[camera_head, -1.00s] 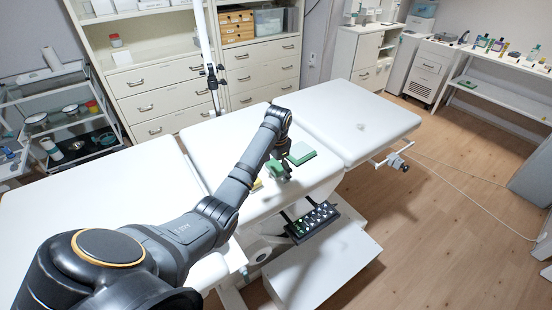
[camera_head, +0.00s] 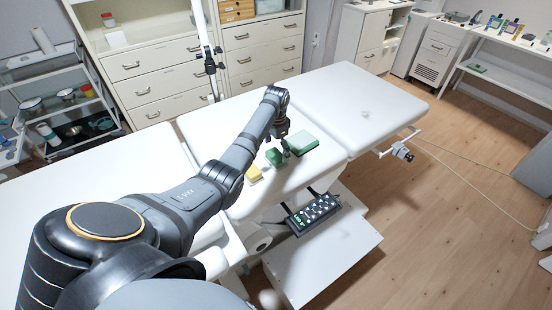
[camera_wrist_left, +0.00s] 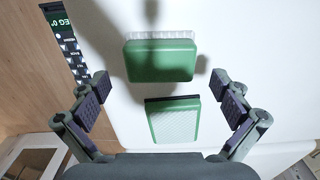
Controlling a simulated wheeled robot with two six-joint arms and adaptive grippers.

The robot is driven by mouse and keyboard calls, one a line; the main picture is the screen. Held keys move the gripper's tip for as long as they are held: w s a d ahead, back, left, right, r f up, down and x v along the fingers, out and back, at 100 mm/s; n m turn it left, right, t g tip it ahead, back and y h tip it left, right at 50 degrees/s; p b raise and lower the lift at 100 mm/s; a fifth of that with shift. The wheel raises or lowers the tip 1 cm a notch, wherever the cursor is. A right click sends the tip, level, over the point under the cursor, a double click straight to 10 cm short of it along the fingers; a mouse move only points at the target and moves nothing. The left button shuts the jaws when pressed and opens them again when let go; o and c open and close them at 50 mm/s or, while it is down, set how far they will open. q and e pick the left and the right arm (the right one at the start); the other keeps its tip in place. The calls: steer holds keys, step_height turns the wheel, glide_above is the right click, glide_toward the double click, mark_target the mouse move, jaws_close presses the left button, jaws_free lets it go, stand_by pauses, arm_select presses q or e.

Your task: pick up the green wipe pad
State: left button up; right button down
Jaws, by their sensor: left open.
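A green pad with a pale, textured top and dark green edges (camera_head: 304,142) lies flat on the white couch and looks like the wipe pad. It also shows low in the left wrist view (camera_wrist_left: 173,120). Beside it is a green block (camera_head: 274,157) with a pale bristly edge in the left wrist view (camera_wrist_left: 160,62). My left gripper (camera_head: 288,152) is above the couch around these two items. Its fingers (camera_wrist_left: 165,100) are spread wide, with the pad between and beyond them, and nothing is held. My right gripper is not in view.
A yellow sponge (camera_head: 253,174) lies left of the green block. A black control panel (camera_head: 313,213) sits at the couch's near edge. The white couch section to the right (camera_head: 355,105) is mostly clear. Drawer cabinets (camera_head: 160,80) stand behind.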

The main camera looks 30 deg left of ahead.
mark_target(276, 155)
arm_select(q)
step_height(276, 155, down, 3)
steer(key=shift+s+r, duration=0.1)
steer(key=shift+s, duration=0.05)
steer(key=shift+a+f, duration=0.1)
steer(key=shift+f, duration=0.3)
steer(key=shift+r, duration=0.1)
steer(key=c, duration=1.1)
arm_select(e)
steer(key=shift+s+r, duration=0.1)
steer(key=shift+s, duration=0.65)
